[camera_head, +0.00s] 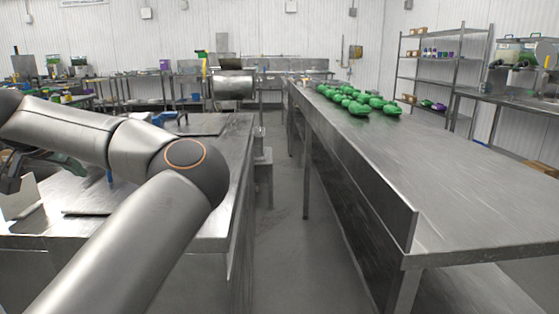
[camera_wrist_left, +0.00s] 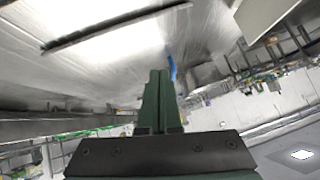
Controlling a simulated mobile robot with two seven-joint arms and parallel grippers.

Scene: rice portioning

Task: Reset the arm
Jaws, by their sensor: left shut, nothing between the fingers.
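My left arm (camera_head: 110,145) comes in from the left and bends at a rounded joint with an orange ring. My left gripper (camera_wrist_left: 160,75) shows in the left wrist view with its two dark green fingers together and nothing between them. In the head view, its dark parts sit at the left edge, partly hidden behind the arm, above the left steel table (camera_head: 215,205). My right gripper is not in view.
A long steel table (camera_head: 470,190) stands on the right with several green bundles (camera_head: 360,101) at its far part; its near part is bare. A floor aisle (camera_head: 275,240) runs between the tables. A dark bar (camera_wrist_left: 115,27) lies on the left table. Shelves (camera_head: 440,65) stand behind.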

